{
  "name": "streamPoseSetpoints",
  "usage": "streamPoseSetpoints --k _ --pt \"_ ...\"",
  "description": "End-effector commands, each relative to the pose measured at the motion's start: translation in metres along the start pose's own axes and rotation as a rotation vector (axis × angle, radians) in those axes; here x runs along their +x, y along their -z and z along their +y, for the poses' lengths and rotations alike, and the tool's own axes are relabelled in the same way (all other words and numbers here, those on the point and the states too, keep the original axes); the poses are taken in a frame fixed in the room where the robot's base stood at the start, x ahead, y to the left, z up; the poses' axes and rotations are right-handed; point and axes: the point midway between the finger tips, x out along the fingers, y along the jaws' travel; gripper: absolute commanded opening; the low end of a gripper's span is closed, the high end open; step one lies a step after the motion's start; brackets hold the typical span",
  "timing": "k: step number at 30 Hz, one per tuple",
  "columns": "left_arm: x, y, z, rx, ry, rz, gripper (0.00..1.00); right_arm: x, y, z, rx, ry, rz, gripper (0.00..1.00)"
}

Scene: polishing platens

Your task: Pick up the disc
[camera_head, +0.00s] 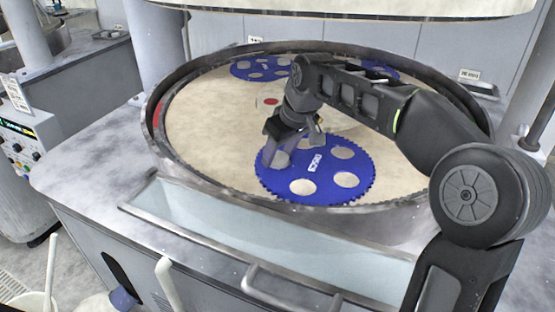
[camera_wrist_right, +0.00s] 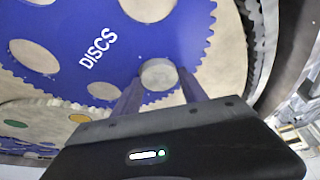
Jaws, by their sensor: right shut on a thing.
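A round grey disc (camera_wrist_right: 158,74) is between the two fingers of my right gripper (camera_wrist_right: 160,92) in the right wrist view. The gripper is shut on it. In the head view my right gripper (camera_head: 279,152) points down at the left part of the near blue toothed carrier (camera_head: 318,170), and the disc is mostly hidden by the fingers. The carrier, marked "DISCS", also shows in the right wrist view (camera_wrist_right: 115,55). It has several round pale openings. I cannot tell whether the disc is lifted clear of the carrier. My left gripper is not in view.
The carrier lies on a beige round platen (camera_head: 205,125) inside a raised dark rim (camera_head: 160,145). Other blue carriers (camera_head: 258,67) lie at the back. A small red-centred circle (camera_head: 268,101) is on the platen. A pale trough (camera_head: 220,225) runs along the front.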

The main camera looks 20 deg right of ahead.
Motion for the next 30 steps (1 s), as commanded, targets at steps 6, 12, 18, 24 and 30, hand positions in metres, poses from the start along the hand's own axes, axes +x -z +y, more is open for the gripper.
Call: streamPoseSetpoints --k 6,12,18,24,30 --pt "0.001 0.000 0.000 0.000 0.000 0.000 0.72 0.007 -0.007 0.002 0.002 -0.001 -0.020 0.05" --pt "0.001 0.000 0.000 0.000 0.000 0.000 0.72 0.007 -0.007 0.002 0.002 0.000 -0.020 0.05" --pt "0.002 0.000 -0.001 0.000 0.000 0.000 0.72 0.003 -0.005 0.002 0.001 0.000 -0.021 0.05" --pt "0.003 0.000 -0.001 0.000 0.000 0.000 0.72 -0.015 0.005 0.002 0.001 -0.001 -0.011 0.05" --pt "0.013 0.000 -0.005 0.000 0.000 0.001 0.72 -0.035 -0.008 0.001 0.003 -0.001 -0.006 0.05"
